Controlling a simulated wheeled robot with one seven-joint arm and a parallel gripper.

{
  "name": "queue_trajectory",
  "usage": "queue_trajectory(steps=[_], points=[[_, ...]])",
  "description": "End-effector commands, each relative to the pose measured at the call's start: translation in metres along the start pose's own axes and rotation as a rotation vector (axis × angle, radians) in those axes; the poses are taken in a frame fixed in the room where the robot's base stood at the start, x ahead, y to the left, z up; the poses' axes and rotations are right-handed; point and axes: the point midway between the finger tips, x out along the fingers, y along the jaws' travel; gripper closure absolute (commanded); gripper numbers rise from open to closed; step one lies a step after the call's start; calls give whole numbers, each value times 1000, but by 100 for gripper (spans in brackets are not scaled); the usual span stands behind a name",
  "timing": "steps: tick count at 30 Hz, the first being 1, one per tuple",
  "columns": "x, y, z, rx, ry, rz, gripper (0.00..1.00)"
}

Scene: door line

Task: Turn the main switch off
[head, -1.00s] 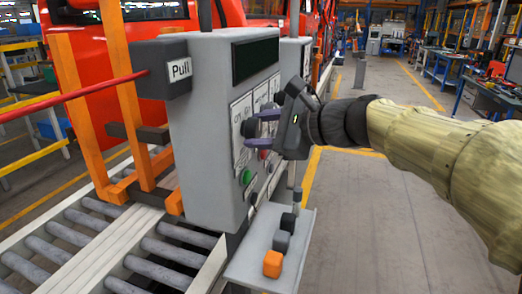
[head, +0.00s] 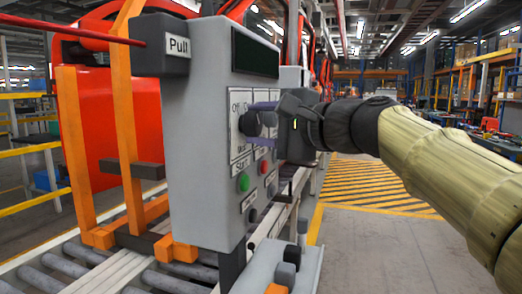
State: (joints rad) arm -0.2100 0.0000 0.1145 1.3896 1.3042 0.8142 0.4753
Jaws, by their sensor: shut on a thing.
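The grey control box (head: 205,150) stands at the middle left of the head view, its labelled face turned to the right. The main switch (head: 249,124) is a dark knob on the upper part of that face, beside a plate with "Off" and "On" lettering. My gripper (head: 264,117) reaches in from the right, its purple-grey fingers shut on the knob. The fingers and the gripper body partly hide the knob and the labels behind it. The knob's exact pointing direction cannot be made out.
Below the switch are a green button (head: 243,184) and a red button (head: 264,167). A "Pull" box (head: 161,45) with a red cord is at the upper left. A small shelf (head: 256,268) carries several blocks. Roller conveyor lies below; open floor is to the right.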

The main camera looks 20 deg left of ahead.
Motion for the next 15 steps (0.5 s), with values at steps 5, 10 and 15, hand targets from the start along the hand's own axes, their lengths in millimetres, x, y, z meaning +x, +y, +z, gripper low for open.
queue_trajectory(steps=[5,10,15], points=[[1,7,-1,-90,-2,-35,80],[1,5,0,-145,-2,-57,80],[1,4,0,-170,-3,-66,80]])
